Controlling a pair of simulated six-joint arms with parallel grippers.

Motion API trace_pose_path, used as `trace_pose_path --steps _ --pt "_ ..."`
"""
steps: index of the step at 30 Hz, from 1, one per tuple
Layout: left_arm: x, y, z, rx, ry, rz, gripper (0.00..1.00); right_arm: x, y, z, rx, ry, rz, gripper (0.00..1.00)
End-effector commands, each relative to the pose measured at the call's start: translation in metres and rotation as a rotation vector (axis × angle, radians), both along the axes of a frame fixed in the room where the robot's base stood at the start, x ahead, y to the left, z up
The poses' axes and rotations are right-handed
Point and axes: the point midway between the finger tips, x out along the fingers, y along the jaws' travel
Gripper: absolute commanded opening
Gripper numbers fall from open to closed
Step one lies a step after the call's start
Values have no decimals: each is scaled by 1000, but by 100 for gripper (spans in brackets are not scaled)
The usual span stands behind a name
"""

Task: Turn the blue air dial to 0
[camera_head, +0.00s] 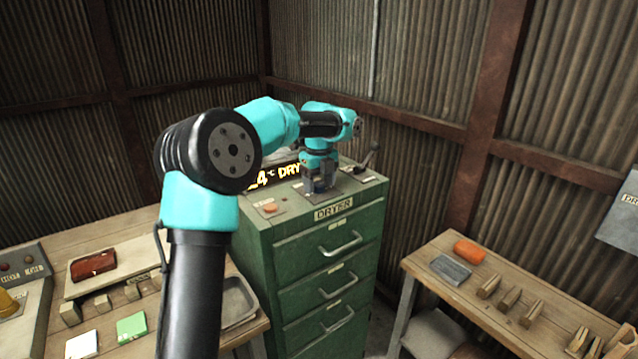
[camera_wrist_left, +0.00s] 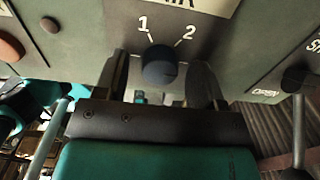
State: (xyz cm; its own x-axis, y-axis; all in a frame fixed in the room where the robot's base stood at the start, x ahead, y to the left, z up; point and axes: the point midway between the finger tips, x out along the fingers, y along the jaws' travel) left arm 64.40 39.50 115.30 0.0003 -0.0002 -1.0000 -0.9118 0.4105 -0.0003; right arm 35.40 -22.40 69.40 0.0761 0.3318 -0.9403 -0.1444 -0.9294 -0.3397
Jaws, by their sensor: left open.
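The blue air dial (camera_wrist_left: 159,66) is a round dark blue knob on the grey panel of the green dryer cabinet (camera_head: 262,248). In the left wrist view the labels 1 and 2 with white tick marks show beside it. No 0 label is visible, and I cannot tell where the dial points. My left gripper (camera_head: 320,184) points down at the cabinet top. In the left wrist view its open fingers (camera_wrist_left: 161,72) stand on both sides of the dial, with visible gaps. In the head view the gripper mostly hides the dial. My right gripper is not in view.
An orange button (camera_head: 269,207) sits left of the dial and a black lever (camera_head: 367,158) to the right. A lit display (camera_head: 285,172) stands behind, partly covered by my arm. A wooden bench (camera_head: 128,235) with blocks is left; another table (camera_head: 488,318) is right.

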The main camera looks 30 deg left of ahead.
Motion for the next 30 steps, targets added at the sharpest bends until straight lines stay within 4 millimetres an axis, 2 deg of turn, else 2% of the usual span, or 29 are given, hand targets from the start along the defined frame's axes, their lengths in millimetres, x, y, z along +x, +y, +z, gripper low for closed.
trace_pose_path --steps 8,24,30 --pt "0 0 -2 0 0 0 63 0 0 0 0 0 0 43" --pt "0 0 -1 0 0 0 14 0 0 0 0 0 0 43" --pt "0 0 -1 0 0 9 14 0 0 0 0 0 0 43"
